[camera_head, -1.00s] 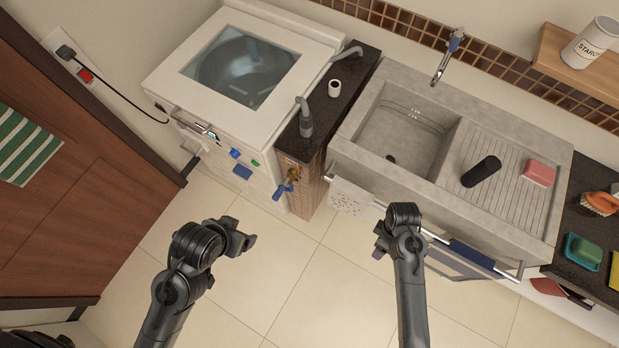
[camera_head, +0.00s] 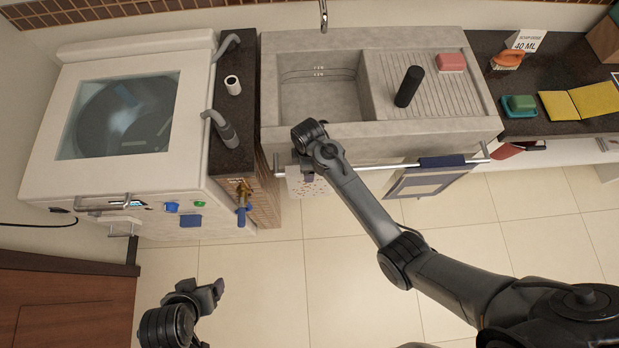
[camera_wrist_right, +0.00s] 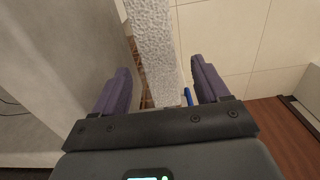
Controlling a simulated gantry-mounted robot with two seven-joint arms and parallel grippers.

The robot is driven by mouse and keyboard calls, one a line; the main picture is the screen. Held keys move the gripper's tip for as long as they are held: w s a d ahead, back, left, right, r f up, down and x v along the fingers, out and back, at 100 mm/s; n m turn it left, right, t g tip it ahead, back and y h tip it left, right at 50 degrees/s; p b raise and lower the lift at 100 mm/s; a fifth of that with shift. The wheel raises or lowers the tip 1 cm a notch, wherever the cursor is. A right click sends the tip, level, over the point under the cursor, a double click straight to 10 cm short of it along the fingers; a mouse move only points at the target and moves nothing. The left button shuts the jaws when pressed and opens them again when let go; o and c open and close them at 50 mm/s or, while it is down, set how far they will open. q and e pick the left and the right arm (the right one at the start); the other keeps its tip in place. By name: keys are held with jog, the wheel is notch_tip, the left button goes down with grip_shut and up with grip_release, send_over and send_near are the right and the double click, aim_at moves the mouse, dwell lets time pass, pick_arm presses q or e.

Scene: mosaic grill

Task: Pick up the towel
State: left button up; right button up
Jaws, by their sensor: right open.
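A pale, speckled towel (camera_head: 296,188) hangs from the metal rail (camera_head: 378,167) along the sink's front, near its left end. My right gripper (camera_head: 306,172) is at the rail and covers part of this towel. In the right wrist view the towel (camera_wrist_right: 154,40) is a white, fuzzy strip running down between the two spread purple fingers of my right gripper (camera_wrist_right: 161,78). The fingers are open, with a gap visible on the right side. A second cloth, blue and white (camera_head: 425,183), hangs farther right on the rail. My left gripper (camera_head: 216,291) is low over the floor, away from both cloths; its jaw opening is unclear.
The stone sink (camera_head: 290,133) stands behind the rail, with a black cylinder (camera_head: 408,87) and a pink sponge (camera_head: 451,62) on its drainboard. A white top-lid washer (camera_head: 195,80) is at left. A blue-handled tap (camera_head: 242,207) sticks out left of the towel. Floor in front is clear.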

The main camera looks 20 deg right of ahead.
jog(key=shift+d+f+b, duration=0.15)
jog(key=shift+f+b, duration=0.1)
jog(key=shift+f, duration=1.3)
jog(key=shift+d+f+b, duration=0.1)
jog(key=shift+f+b, duration=0.1)
jog(key=shift+f, duration=1.3)
jog(key=c, duration=1.4)
